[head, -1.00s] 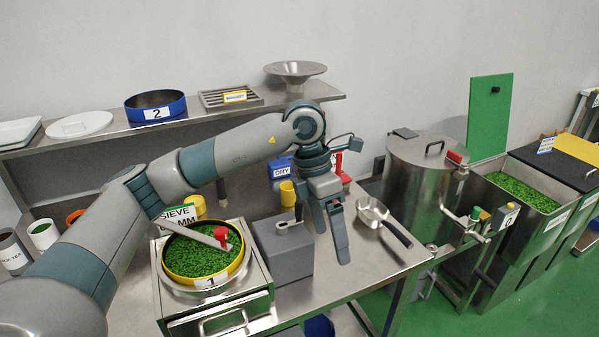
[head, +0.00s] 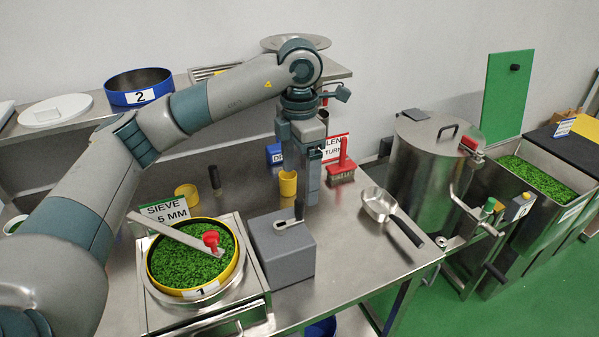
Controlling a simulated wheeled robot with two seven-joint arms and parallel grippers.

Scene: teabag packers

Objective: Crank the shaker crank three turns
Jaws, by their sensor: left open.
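A grey box (head: 283,252) stands on the steel table, just right of the sieve unit. On its top is a small metal crank arm (head: 288,223) with a short upright grip (head: 298,209), which I take as the shaker crank. My left gripper (head: 306,198) comes in from the left, points down and is open. Its fingers show just above and behind the crank grip; I cannot tell whether they touch it. The yellow-rimmed sieve (head: 152,276) holds green leaf, with a metal bar and red knob (head: 211,239) across it. My right gripper is not in view.
A metal scoop (head: 380,205), a red-handled brush (head: 343,165) and yellow cups (head: 287,184) are near the gripper. A steel drum (head: 418,185) stands at the right. A shelf with a blue sieve (head: 138,84) runs behind. The table front right of the box is clear.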

